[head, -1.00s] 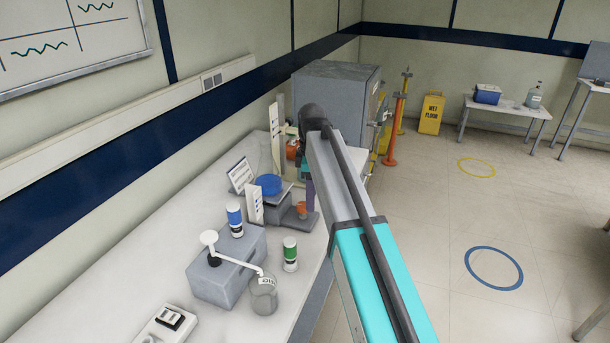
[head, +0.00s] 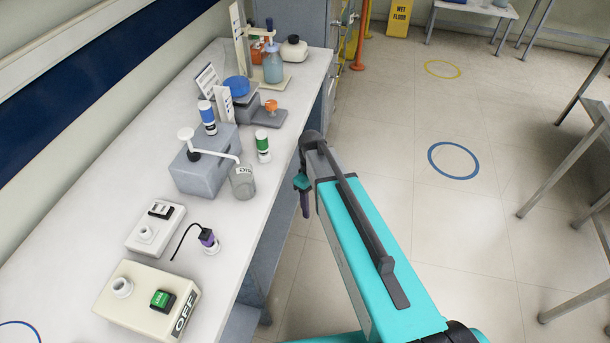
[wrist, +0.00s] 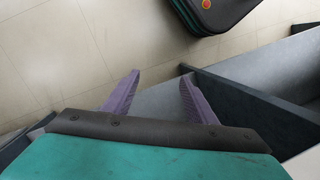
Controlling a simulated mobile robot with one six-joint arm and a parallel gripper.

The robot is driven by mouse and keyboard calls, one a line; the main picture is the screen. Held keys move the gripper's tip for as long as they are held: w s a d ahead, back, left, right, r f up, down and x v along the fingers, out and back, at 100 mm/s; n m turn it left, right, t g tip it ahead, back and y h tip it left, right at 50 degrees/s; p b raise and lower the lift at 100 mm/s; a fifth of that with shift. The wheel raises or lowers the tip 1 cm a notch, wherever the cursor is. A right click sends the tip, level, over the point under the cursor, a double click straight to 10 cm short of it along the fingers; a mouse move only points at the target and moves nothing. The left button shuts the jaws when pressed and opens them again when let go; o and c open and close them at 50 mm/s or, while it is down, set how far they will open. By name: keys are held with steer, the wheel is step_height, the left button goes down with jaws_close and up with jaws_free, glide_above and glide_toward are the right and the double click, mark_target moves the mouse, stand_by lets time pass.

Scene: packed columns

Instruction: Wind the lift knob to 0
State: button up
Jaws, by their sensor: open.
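An orange knob (head: 271,105) sits on the low grey base of a small stand on the bench. I take this to be the lift knob; its setting is too small to read. A blue round dish (head: 237,86) rests on the grey stand beside it, with a white marked card (head: 225,106) in front. My gripper (head: 304,205) hangs off the bench's right edge, apart from the knob and nearer to me. In the wrist view its purple fingers (wrist: 158,90) are spread with nothing between them. The knob is not in the wrist view.
On the bench (head: 90,210) stand a grey pump box (head: 205,175), a glass beaker (head: 243,183), a green-labelled bottle (head: 263,147), a switch box marked OFF (head: 150,300) and a blue-green bottle (head: 273,68).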

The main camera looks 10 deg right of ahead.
steer(key=s+d+f+m+g+b, duration=0.1)
steer(key=s+f+m, duration=0.3)
steer(key=s+f, duration=0.9)
steer(key=s+d+f+m+g+b, duration=0.2)
steer(key=s+d+f+m+b, duration=0.2)
steer(key=s+f, duration=0.9)
steer(key=s, duration=0.6)
steer(key=shift+d+b, duration=0.15)
steer(key=shift+b, duration=0.15)
steer(key=c, duration=0.5)
steer(key=shift+c, duration=0.2)
steer(key=shift+d, duration=0.1)
